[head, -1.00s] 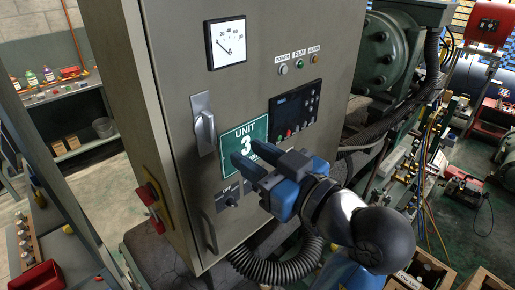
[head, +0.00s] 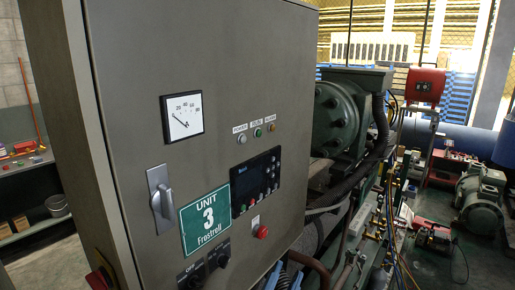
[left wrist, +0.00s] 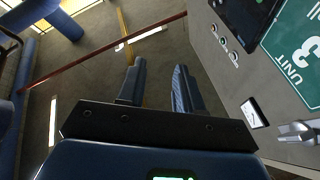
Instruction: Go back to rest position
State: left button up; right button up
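My left gripper (head: 285,277) shows only as blue finger parts at the bottom edge of the head view, in front of the lower part of the grey control cabinet (head: 130,60). In the left wrist view, the two fingers of the left gripper (left wrist: 158,76) stand apart with nothing between them, pointing up toward the ceiling. The cabinet (left wrist: 222,78) is close on the right there, with its green UNIT 3 sign (left wrist: 300,50) upside down. My right gripper is in neither view.
The cabinet door carries a gauge (head: 183,117), a rotary handle (head: 160,198), a display panel (head: 257,180) and a red button (head: 262,232). Green machinery (head: 345,115) and pipes stand behind on the right.

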pick_arm(q)
jog(key=s+a+f+n+g+y+b, duration=0.1)
jog(key=s+a+f+n+y, duration=0.2)
jog(key=s+a+f, duration=0.3)
jog(key=s+a+f+n+y+b, duration=0.2)
jog(key=s+a+f+n+y, duration=0.2)
jog(key=s+a+f, duration=0.3)
jog(key=s+a+f+n+g+y+b, duration=0.1)
jog(key=s+a+f+n+y, duration=0.3)
jog(key=a+f, duration=0.9)
notch_tip(320, 180, down, 3)
jog(key=shift+s+a+r+g+b, duration=0.15)
jog(key=shift+s+g+b, duration=0.2)
jog(key=shift+s, duration=0.8)
